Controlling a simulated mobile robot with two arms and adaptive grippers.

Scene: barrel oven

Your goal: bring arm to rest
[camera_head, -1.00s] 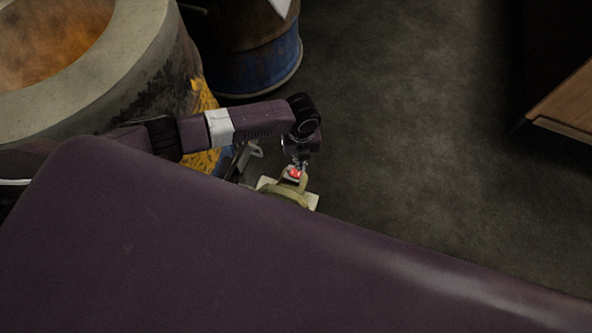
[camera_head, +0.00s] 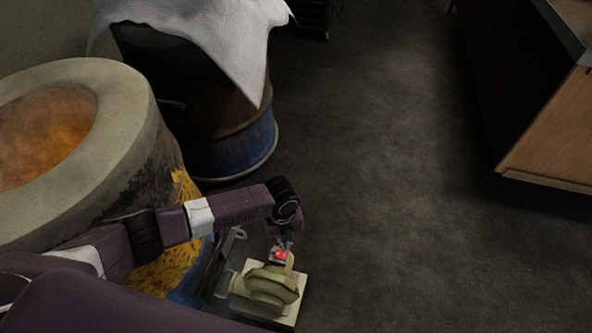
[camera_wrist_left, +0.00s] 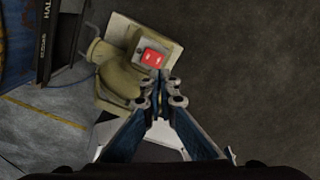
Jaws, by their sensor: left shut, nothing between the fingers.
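My left arm comes in from the left in the head view, past the front of the barrel oven (camera_head: 130,125). My left gripper (camera_head: 284,243) hangs at its end, above a beige blower (camera_head: 270,288) with a red switch (camera_head: 281,254). In the left wrist view my left gripper (camera_wrist_left: 160,92) is shut, with nothing between its fingers. Its tips are just below the red switch (camera_wrist_left: 151,57) in that picture, over the blower (camera_wrist_left: 118,75). I cannot tell whether they touch it. My right gripper is not in view.
A rusty blue barrel (camera_head: 225,140) under a white cloth (camera_head: 215,35) stands behind the oven. A wooden cabinet (camera_head: 555,135) stands at the right. The dark floor (camera_head: 400,200) between them is clear. Glowing orange shows in the oven's opening (camera_head: 45,135).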

